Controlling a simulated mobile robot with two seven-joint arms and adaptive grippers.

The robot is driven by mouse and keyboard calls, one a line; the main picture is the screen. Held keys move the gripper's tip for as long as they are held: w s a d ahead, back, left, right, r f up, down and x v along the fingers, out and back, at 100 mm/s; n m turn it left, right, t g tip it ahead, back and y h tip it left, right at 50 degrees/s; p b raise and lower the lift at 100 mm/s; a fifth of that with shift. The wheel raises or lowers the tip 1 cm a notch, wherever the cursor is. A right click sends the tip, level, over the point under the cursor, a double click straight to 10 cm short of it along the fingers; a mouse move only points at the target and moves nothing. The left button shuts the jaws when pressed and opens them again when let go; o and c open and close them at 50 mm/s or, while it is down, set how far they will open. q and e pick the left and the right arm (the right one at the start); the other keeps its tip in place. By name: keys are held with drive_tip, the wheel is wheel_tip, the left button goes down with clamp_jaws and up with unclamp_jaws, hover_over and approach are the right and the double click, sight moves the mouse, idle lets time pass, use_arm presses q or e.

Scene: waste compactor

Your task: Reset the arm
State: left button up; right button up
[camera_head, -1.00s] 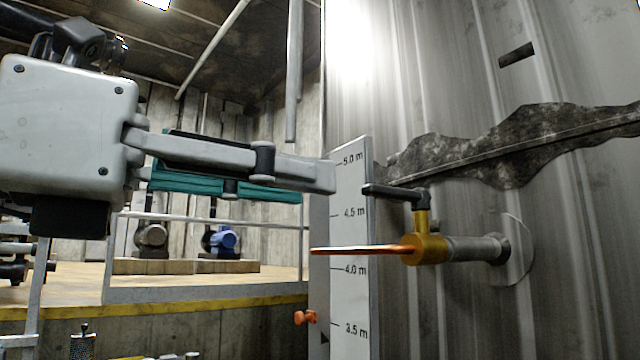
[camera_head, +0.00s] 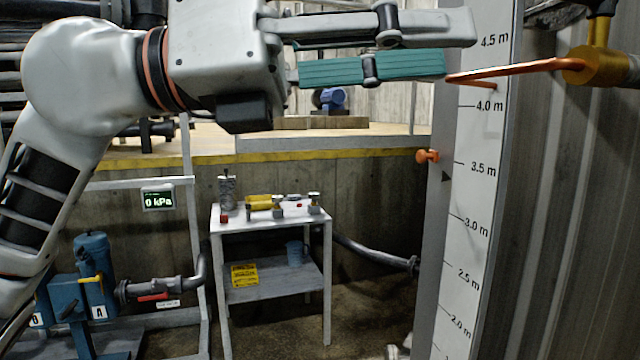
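My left gripper (camera_head: 458,46) is at the top of the view and points right. One finger is plain grey and the other has a teal ribbed pad; a gap shows between them, with nothing held. The forearm and wrist come in from the left. The tip of the teal finger appears beside the end of a copper rod (camera_head: 515,69) on a brass valve (camera_head: 590,66); I cannot tell if they touch. My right gripper is out of view.
A white level scale (camera_head: 478,190) stands along the metal wall at right. An orange knob (camera_head: 427,156) sits by its edge. A small white table (camera_head: 270,226) with several items stands at lower centre. A blue pump (camera_head: 93,265) is at lower left. Floor in front of the table is clear.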

use_arm(q)
drive_tip(key=w+a+f+n+t+h, duration=0.3)
drive_tip(key=w+a+f+n+t, duration=0.2)
drive_tip(key=w+f+n, duration=0.35)
drive_tip(key=w+a+f+n+t+h, duration=0.2)
drive_tip(key=w+a+f+n+t, duration=0.25)
drive_tip(key=w+f+n, duration=0.4)
drive_tip(key=w+a+f+n+t+y, duration=0.1)
drive_tip(key=a+f+n+t+y, duration=0.3)
drive_tip(key=f+n, duration=0.5)
drive_tip(key=w+a+f+n+t+y+p, duration=0.1)
drive_tip(key=a+f+n+t+y, duration=0.15)
drive_tip(key=f+n+y, duration=0.7)
drive_tip(key=w+a+f+n+t+y, duration=0.25)
drive_tip(key=a+f+n, duration=0.2)
drive_tip(key=f, duration=0.95)
drive_tip(key=s+a+f+n+g+y, duration=0.1)
drive_tip(key=s+a+f+n+g, duration=0.1)
drive_tip(key=s+f, duration=0.6)
drive_tip(key=s+a+f+n+g+y, duration=0.2)
drive_tip(key=s+f, duration=0.6)
drive_tip(key=f, duration=0.6)
drive_tip(key=s+a+f+n+g+y, duration=0.1)
drive_tip(key=s+a+f+g+y, duration=0.1)
drive_tip(key=s+f, duration=0.7)
wheel_tip(320, 180, down, 3)
drive_tip(key=shift+a+r+n+g, duration=0.1)
drive_tip(key=shift+a+n+g, duration=0.4)
drive_tip(key=shift+g, duration=0.75)
